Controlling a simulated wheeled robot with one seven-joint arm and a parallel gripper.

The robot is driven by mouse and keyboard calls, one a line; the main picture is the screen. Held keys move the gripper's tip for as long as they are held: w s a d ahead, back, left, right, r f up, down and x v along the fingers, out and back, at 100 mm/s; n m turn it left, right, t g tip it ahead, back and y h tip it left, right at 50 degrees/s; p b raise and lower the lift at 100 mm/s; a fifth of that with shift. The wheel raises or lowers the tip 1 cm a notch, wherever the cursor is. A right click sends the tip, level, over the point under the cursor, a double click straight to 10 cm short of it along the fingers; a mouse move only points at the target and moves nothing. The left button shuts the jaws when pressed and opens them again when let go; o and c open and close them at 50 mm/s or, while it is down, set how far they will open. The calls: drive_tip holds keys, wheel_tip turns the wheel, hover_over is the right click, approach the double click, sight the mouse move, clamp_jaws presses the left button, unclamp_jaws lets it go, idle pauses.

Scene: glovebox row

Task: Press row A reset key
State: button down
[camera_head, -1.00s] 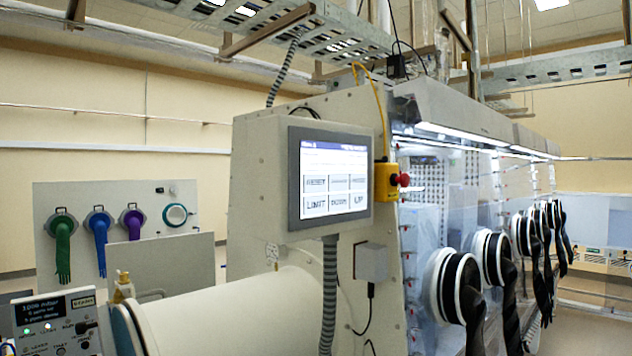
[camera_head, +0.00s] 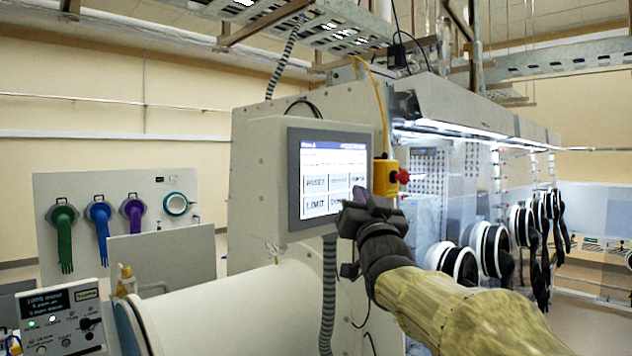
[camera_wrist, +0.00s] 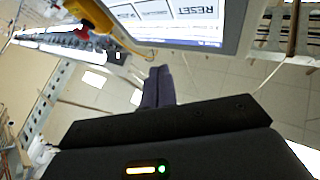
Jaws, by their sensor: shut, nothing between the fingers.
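The touch screen panel (camera_head: 293,185) hangs at the end of the glovebox row and is lit. Its RESET key (camera_head: 315,184) is the upper left key of the grid, above LIMIT (camera_head: 315,204). In the wrist view RESET (camera_wrist: 196,12) shows upside down at the top edge. My gripper (camera_head: 352,208) is in front of the screen's lower right corner and hides keys there. In the wrist view my gripper (camera_wrist: 158,76) is shut and empty, its fingertips below the screen's edge in the picture. I cannot tell how far the fingertips are from the screen.
A yellow box with a red emergency stop button (camera_head: 402,176) sits right of the screen, close to my gripper. Black glove ports (camera_head: 460,265) line the box at right. A ribbed conduit (camera_head: 329,290) hangs below the screen. A white cylinder (camera_head: 230,305) lies below left.

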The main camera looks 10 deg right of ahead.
drive_tip(key=shift+s+r, duration=0.1)
drive_tip(key=shift+r, duration=0.3)
drive_tip(key=p, duration=0.4)
approach(322, 177)
wheel_tip(322, 177, up, 2)
drive_tip(key=w+d, duration=0.1)
drive_tip(key=w, duration=0.2)
drive_tip(key=shift+w+a+r, duration=0.2)
drive_tip(key=shift+w, duration=0.3)
idle(1.4)
drive_tip(key=shift+w+a, duration=0.25)
drive_tip(key=shift+w, duration=0.1)
